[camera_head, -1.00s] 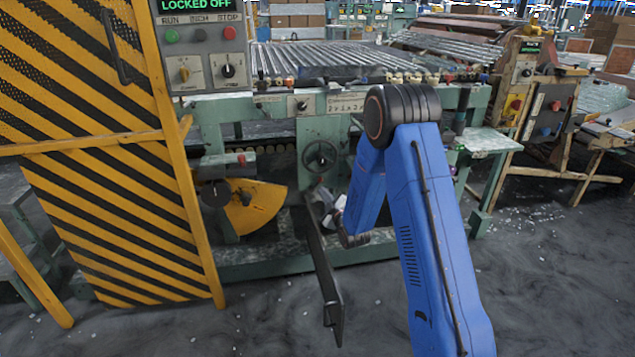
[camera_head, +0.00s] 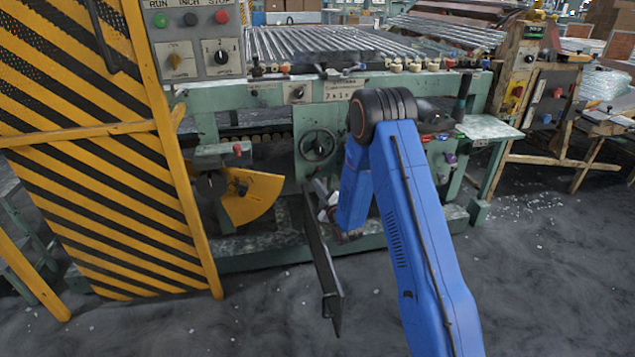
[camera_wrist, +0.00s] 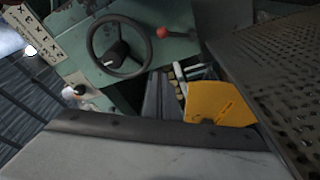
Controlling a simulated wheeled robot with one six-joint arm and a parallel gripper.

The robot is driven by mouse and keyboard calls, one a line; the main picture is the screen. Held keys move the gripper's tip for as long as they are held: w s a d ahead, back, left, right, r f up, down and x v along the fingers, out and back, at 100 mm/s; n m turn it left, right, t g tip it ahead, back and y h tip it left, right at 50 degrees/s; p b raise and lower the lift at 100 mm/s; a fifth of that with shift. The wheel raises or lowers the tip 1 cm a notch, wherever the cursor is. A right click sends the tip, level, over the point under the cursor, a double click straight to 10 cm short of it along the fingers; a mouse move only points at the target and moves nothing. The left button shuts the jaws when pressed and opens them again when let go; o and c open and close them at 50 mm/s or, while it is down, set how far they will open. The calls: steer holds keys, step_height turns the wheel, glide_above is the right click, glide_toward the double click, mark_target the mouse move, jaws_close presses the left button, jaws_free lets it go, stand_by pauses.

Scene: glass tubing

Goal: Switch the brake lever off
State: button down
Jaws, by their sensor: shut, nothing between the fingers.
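No lever is labelled as the brake lever that I can read. A short red-knobbed lever (camera_head: 237,149) sits above the yellow quadrant guard (camera_head: 250,197), left of the handwheel (camera_head: 318,145). A red knob also shows in the wrist view (camera_wrist: 162,32), beside the handwheel (camera_wrist: 121,46). A black-handled upright lever (camera_head: 464,95) stands at the machine's right end. My gripper (camera_head: 320,190) is low in front of the machine, below the handwheel, partly hidden by my arm.
A yellow-black striped gate (camera_head: 110,200) stands at left. A long dark flat bar (camera_head: 322,265) slants down before the machine. Floor at the front is open.

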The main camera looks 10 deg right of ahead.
mark_target(315, 173)
steer(key=w, duration=0.7)
steer(key=w+d, duration=0.1)
steer(key=w, duration=0.2)
steer(key=shift+w+f, duration=0.25)
steer(key=shift+f, duration=0.1)
steer(key=shift+d, duration=0.15)
steer(key=shift+d+f+m, duration=0.15)
steer(key=shift+d+m, duration=0.25)
steer(key=shift+m, duration=0.3)
steer(key=d+f+m+t+h, duration=0.1)
steer(key=d+f+m+h, duration=0.2)
steer(key=m, duration=0.8)
steer(key=shift+d+f+m+t, duration=0.3)
steer(key=shift+d+f, duration=0.25)
steer(key=shift+f, duration=0.45)
